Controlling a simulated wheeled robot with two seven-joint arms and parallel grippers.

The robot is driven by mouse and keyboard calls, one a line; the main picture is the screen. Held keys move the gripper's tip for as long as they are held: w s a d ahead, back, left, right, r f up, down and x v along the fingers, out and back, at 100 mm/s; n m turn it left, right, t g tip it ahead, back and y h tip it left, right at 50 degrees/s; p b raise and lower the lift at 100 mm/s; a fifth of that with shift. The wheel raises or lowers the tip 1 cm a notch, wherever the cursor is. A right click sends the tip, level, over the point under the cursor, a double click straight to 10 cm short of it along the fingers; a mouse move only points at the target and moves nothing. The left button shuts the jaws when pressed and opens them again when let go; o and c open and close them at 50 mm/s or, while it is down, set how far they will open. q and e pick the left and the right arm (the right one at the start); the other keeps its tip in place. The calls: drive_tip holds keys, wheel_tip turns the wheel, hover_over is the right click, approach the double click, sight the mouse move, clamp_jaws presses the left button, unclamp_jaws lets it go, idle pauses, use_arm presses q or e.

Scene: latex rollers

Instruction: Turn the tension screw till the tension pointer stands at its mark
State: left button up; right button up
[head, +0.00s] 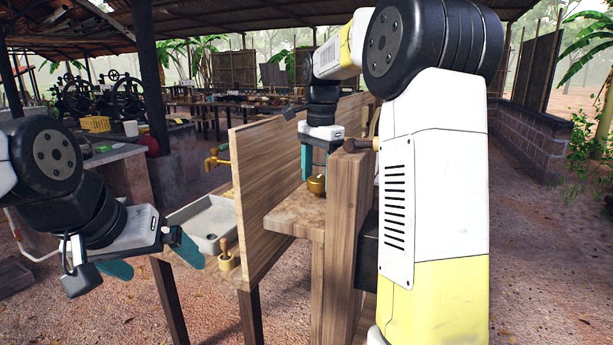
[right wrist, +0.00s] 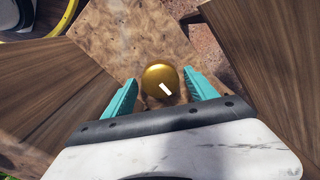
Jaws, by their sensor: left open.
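A round brass knob with a short white mark on top, which looks like the tension screw (head: 316,185), sits on a wooden ledge between upright boards. In the right wrist view the knob (right wrist: 160,78) lies between the two teal fingers of my right gripper (right wrist: 160,93), with a small gap on each side. In the head view my right gripper (head: 318,163) points down over the knob, fingers apart. My left gripper (head: 150,260) is open and empty at the left, away from the knob. I cannot make out the tension pointer or its mark.
Wooden boards (head: 262,190) stand close on both sides of the knob. A grey basin (head: 208,222), a smaller brass piece with a handle (head: 227,258) and a brass tap (head: 218,158) are to the left. Brown ground lies open in front.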

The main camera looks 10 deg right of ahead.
drive_tip(key=c, duration=1.2)
drive_tip(key=shift+n, duration=0.4)
drive_tip(key=n, duration=0.4)
drive_tip(key=shift+n, duration=0.4)
drive_tip(key=n, duration=0.6)
drive_tip(key=shift+w, duration=0.1)
drive_tip(key=n, duration=0.5)
drive_tip(key=shift+g, duration=0.3)
drive_tip(key=n, duration=0.3)
drive_tip(key=shift+n, duration=0.3)
drive_tip(key=n, duration=0.3)
drive_tip(key=shift+n, duration=0.3)
drive_tip(key=shift+r+n, duration=0.1)
drive_tip(key=shift+n, duration=1.6)
